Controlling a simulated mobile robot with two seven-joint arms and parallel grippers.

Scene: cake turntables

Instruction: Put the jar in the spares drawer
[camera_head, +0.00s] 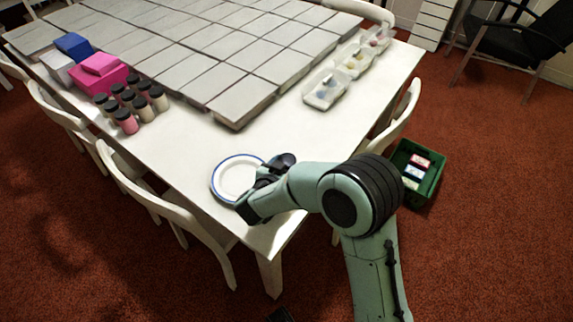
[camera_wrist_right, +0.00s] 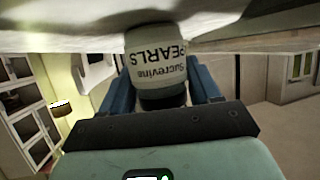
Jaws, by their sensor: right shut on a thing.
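The jar (camera_wrist_right: 160,68) has a white label reading "Sucrevine PEARLS" and a dark lid. It shows upside down in the right wrist view, with a pale surface along the top. My right gripper (camera_wrist_right: 162,90) is shut on it, with a blue finger on each side. In the head view my right gripper (camera_head: 270,172) is over the right part of a white plate with a blue rim (camera_head: 225,162). My arm largely hides the jar there. I cannot tell whether the jar touches the plate. No spares drawer is clearly identifiable. My left gripper is not in view.
The white table (camera_head: 180,150) carries several dark-lidded jars (camera_head: 130,103), coloured boxes (camera_head: 100,68), grey tiles (camera_head: 215,75) and clear trays (camera_head: 326,90). A green crate (camera_head: 428,188) stands on the red carpet. White chairs (camera_head: 165,205) line the table. A white slatted unit (camera_head: 431,22) stands far right.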

